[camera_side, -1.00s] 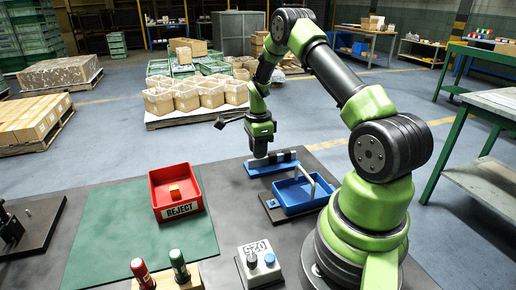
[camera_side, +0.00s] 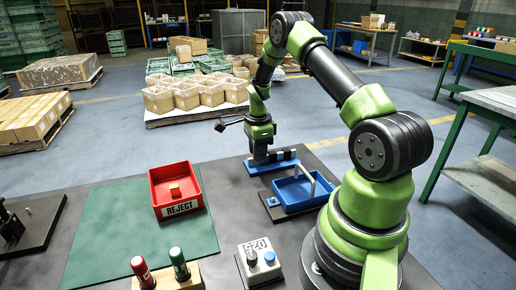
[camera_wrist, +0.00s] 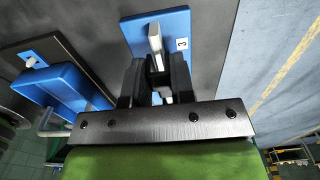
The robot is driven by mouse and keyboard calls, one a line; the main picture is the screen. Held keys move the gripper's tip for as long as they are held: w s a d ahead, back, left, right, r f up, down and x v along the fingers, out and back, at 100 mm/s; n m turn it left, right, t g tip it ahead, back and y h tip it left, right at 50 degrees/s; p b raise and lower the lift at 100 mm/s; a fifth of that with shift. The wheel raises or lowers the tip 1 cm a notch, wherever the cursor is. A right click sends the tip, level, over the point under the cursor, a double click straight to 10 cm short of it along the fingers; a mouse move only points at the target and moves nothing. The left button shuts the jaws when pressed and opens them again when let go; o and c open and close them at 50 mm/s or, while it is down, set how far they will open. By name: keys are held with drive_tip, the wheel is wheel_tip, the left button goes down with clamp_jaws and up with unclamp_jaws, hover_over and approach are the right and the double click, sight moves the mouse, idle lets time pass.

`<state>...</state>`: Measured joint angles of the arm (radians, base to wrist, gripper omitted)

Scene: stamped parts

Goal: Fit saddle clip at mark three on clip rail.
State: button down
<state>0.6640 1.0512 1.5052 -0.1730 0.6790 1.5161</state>
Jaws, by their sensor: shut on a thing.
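The clip rail (camera_side: 286,164) has a blue base and stands at the back of the bench in the side view. In the wrist view its blue base (camera_wrist: 177,20) carries a label with the number 3 (camera_wrist: 181,44), beside a grey metal bar (camera_wrist: 155,36). My gripper (camera_wrist: 155,66) is shut, its black fingers close around the bar's near end, just left of the label. In the side view my gripper (camera_side: 260,156) is down at the rail's left part. The saddle clip between the fingers is mostly hidden, and I cannot tell whether it touches the rail.
A blue tray (camera_side: 301,207) with a light handle stands just in front of the rail, and shows at left in the wrist view (camera_wrist: 65,80). A red REJECT bin (camera_side: 183,212) holds a small orange-tan piece. A switch box (camera_side: 260,262) stands nearer. The green mat is mostly clear.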

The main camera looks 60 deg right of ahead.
drive_tip(key=shift+f, duration=1)
drive_tip(key=c, duration=0.9)
unclamp_jaws()
wheel_tip(320, 180, up, 10)
